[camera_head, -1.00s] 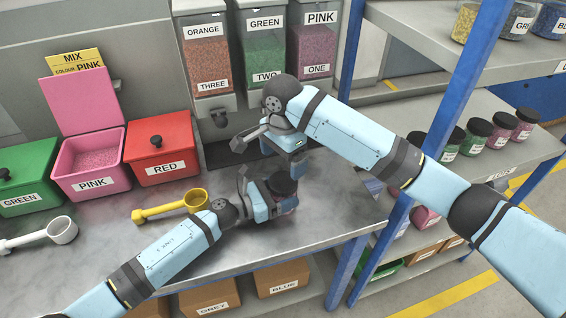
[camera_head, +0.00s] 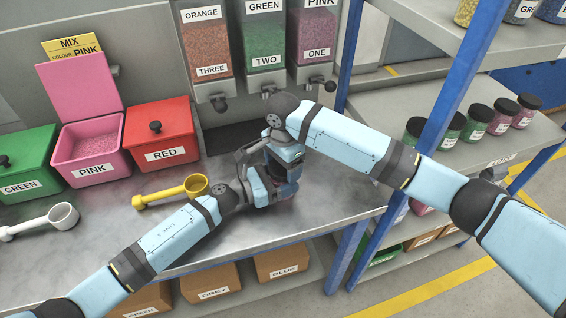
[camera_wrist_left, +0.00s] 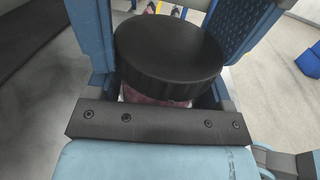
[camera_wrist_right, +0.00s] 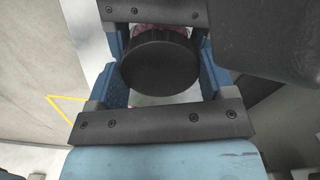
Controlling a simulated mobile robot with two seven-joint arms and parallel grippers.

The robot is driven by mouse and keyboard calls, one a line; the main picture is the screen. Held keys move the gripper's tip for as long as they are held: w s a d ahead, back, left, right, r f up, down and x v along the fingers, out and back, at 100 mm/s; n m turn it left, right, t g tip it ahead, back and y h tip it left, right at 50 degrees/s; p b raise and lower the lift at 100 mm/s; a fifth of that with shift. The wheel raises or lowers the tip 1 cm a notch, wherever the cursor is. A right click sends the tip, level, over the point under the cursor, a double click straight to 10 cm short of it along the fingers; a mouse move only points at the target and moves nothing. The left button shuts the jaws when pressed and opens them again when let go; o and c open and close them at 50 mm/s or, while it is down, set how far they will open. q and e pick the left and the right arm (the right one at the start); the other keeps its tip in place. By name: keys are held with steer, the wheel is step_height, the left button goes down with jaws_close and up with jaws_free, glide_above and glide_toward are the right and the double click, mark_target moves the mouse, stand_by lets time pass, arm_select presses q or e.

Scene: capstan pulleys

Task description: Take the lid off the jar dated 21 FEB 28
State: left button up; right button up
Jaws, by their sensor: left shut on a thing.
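My left gripper (camera_wrist_left: 160,75) is shut on a jar (camera_wrist_left: 150,97) with a black lid (camera_wrist_left: 168,50) and pinkish contents, held above the counter. The jar's date label is not visible. In the head view the left gripper (camera_head: 268,187) hides most of the jar. My right gripper (camera_head: 287,160) is directly above it, pointing down. In the right wrist view, the right gripper (camera_wrist_right: 163,82) is open, with a finger on each side of the black lid (camera_wrist_right: 160,65). I cannot tell whether they touch it.
Pink (camera_head: 92,158), red (camera_head: 160,140) and green (camera_head: 25,170) bins stand on the counter at the left. A yellow scoop (camera_head: 170,192) and a white scoop (camera_head: 40,222) lie before them. Dispensers (camera_head: 262,50) hang behind. More black-lidded jars (camera_head: 478,122) stand on the right shelf.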

steer(key=shift+c, duration=1.4)
steer(key=o, duration=1)
steer(key=shift+r, duration=2.3)
arm_select(q)
steer(key=o, duration=1.7)
